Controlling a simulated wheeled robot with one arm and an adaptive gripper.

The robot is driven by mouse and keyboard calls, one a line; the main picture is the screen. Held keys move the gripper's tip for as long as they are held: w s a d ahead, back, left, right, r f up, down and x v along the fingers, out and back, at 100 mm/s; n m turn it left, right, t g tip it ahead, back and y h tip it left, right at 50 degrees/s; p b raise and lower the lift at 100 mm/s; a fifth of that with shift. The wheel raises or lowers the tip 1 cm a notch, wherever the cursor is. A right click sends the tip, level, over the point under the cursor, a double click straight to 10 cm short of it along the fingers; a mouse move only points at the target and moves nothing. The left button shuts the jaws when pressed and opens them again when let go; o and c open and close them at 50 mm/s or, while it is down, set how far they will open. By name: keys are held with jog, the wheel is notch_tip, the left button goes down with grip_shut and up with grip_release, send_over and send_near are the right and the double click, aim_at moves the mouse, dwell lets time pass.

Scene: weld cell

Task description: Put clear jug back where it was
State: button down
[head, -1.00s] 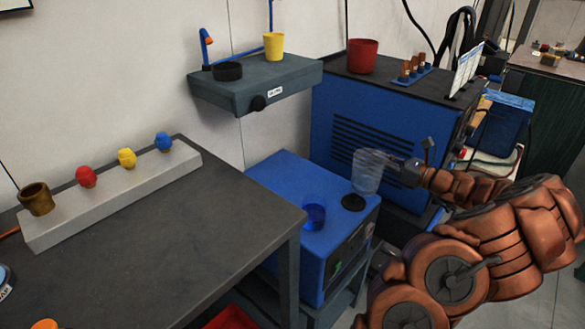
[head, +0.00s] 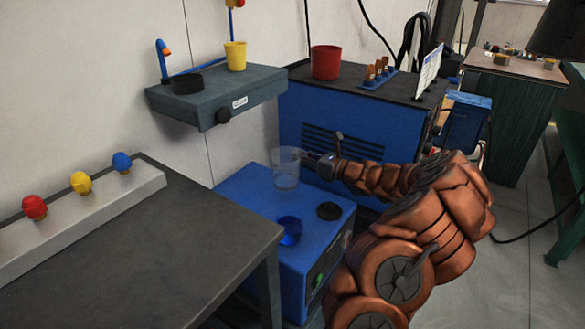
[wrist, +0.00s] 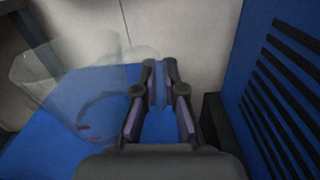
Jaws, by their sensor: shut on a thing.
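The clear jug (head: 286,172) is see-through and looks upright over the back part of the blue box top (head: 237,197). I cannot tell whether its base touches the box. My gripper (head: 306,157) is at the jug's right side, near its upper part, and is shut on it. In the wrist view the jug (wrist: 85,90) fills the left side, next to my gripper (wrist: 160,72). The exact grip point between the fingers is hard to see. The blue box top also shows through the jug in the wrist view.
On the box, a blue see-through cup (head: 290,230) stands in front of the jug, and a black disc (head: 329,211) lies to the right. A large blue machine (head: 300,125) with slots stands behind. A grey shelf (head: 215,105) and a dark table (head: 150,235) are at left.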

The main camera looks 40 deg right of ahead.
jog(key=shift+w+a+f, duration=0.1)
jog(key=shift+w+a, duration=0.5)
jog(key=shift+w, duration=0.15)
jog(key=shift+w+a+f+b, duration=0.15)
jog(key=shift+f+b, duration=0.2)
jog(key=shift+f, duration=0.55)
jog(key=shift+w+f+b, duration=0.1)
jog(key=shift+f+b, duration=0.2)
jog(key=shift+f, duration=0.55)
jog(key=c, duration=1.3)
grip_release()
jog(key=shift+f, duration=0.1)
jog(key=shift+o, duration=0.2)
jog(key=shift+s, duration=0.1)
jog(key=p+v, duration=0.1)
jog(key=v, duration=1.1)
jog(key=shift+p, duration=0.35)
